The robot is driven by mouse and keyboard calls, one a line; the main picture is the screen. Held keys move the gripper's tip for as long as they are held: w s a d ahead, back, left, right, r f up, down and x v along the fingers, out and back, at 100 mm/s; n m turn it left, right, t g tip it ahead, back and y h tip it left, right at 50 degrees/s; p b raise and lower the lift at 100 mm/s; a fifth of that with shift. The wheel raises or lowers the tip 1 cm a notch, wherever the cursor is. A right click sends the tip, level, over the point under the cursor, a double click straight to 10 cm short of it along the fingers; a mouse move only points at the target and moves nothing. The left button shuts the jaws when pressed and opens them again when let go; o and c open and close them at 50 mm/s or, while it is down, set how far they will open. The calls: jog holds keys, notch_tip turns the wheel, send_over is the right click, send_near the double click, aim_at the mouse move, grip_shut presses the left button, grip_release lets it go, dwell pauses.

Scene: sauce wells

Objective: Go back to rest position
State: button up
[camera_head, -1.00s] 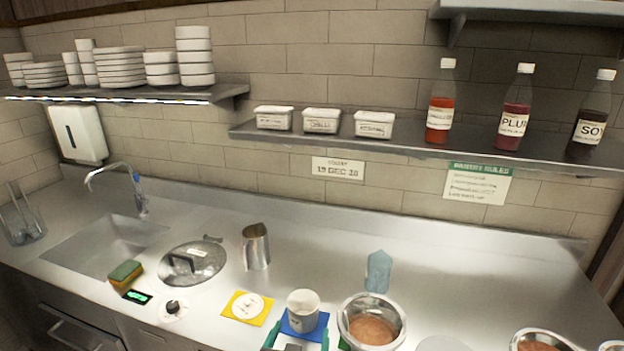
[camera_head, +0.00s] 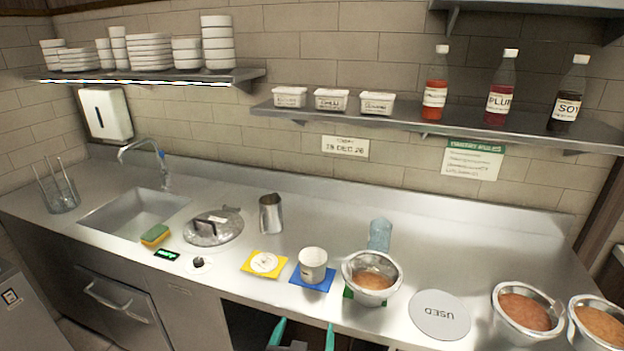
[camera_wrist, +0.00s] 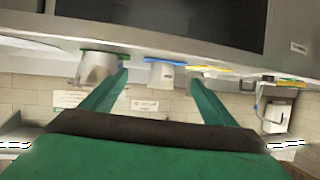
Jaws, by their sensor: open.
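My gripper (camera_head: 305,337) has green fingers spread apart with nothing between them. It shows at the bottom of the head view, below and in front of the counter's front edge. In the wrist view my gripper (camera_wrist: 158,84) is also open and empty, and the picture is upside down. A white cup (camera_head: 313,262) stands upright on a blue mat (camera_head: 300,284), apart from my gripper. A metal bowl of reddish-brown sauce (camera_head: 371,284) stands on a green mat to its right.
The steel counter (camera_head: 450,265) has a sink (camera_head: 135,212), a lidded well (camera_head: 212,232), a metal pitcher (camera_head: 270,213) and a "USED" disc (camera_head: 440,314). Two more sauce bowls (camera_head: 524,312) (camera_head: 597,326) stand at the right. An open dark space lies under the counter behind my gripper.

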jog(key=s+f+n+y, duration=0.1)
jog(key=s+f, duration=0.5)
jog(key=s, duration=0.3)
jog(key=s+f+n, duration=0.1)
jog(key=s+f, duration=0.6)
jog(key=s, duration=0.1)
jog(key=s+d+r+t, duration=0.1)
jog(key=s, duration=0.9)
jog(key=s+r+t, duration=0.1)
jog(key=s+r, duration=0.1)
jog(key=s, duration=0.9)
jog(key=shift+d, duration=0.35)
jog(key=shift+s, duration=0.1)
